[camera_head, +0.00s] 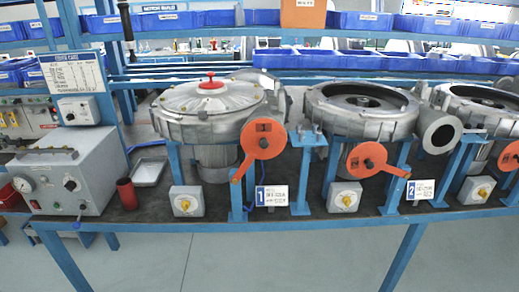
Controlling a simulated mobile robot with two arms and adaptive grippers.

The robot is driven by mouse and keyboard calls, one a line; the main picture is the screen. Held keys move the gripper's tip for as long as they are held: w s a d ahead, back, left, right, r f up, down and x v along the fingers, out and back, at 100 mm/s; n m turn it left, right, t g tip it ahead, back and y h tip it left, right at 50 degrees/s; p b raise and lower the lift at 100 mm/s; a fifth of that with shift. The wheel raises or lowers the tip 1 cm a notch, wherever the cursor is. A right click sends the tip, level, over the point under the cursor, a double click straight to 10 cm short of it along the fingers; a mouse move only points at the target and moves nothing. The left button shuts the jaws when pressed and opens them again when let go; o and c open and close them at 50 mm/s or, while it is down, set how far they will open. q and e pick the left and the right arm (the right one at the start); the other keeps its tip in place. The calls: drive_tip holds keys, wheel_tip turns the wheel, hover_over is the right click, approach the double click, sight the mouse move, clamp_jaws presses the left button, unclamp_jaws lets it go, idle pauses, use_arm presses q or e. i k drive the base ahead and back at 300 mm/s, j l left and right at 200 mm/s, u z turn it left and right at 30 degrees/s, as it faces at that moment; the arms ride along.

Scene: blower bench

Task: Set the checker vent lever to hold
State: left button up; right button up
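The checker appears to be the grey box (75,172) at the left end of the bench, with a round dial gauge (22,185) and a few dark knobs on its front. Neither of my grippers shows in the head view.
A dark red cylinder (127,193) and a shallow metal tray (148,172) are right of the box. Blower housings (210,105) (362,110) with orange discs (263,139) fill the bench's middle and right. A dark tool (126,20) hangs above. The floor in front is clear.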

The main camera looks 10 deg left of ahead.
sight(76, 225)
drive_tip(key=u, duration=1.8)
drive_tip(key=i+j, duration=0.25)
drive_tip(key=j, duration=0.15)
drive_tip(key=i+j+z, duration=0.1)
drive_tip(key=i+j, duration=0.45)
drive_tip(key=j, duration=0.2)
